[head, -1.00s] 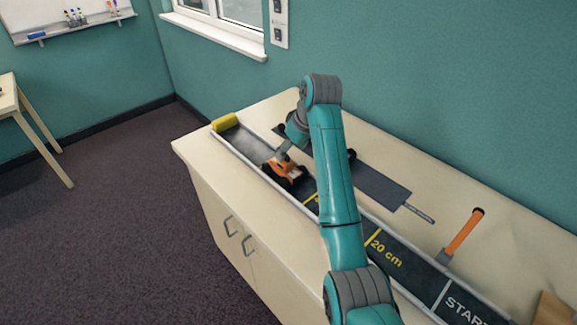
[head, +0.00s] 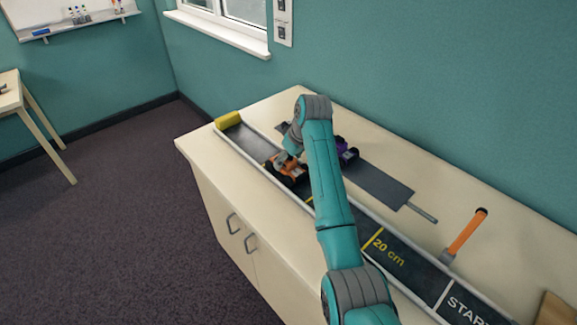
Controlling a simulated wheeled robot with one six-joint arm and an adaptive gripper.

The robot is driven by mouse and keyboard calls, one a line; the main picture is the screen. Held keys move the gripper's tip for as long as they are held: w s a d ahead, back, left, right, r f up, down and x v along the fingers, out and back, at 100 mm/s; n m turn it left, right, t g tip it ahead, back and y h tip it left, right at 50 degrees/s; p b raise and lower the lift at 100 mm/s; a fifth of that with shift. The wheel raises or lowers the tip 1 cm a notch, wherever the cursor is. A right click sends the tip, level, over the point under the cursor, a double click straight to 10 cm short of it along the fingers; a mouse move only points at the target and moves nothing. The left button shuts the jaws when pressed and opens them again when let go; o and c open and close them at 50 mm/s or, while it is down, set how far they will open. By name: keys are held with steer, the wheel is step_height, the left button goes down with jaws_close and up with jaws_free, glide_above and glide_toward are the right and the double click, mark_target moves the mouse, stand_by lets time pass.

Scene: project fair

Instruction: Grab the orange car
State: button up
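The orange car (head: 293,169) with dark wheels sits on the dark marked track (head: 244,141), toward its far end. My gripper (head: 287,160) is at the car, over or against its left side. The fingers are small and partly hidden by my arm and the car, so I cannot tell whether they are open or closed on it. The car appears to rest on the track.
A purple car (head: 346,151) stands on a dark strip (head: 385,187) behind my arm. A yellow block (head: 227,121) closes the track's far end. The wall is close behind the cabinet top.

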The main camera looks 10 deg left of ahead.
steer(key=c, duration=1.1)
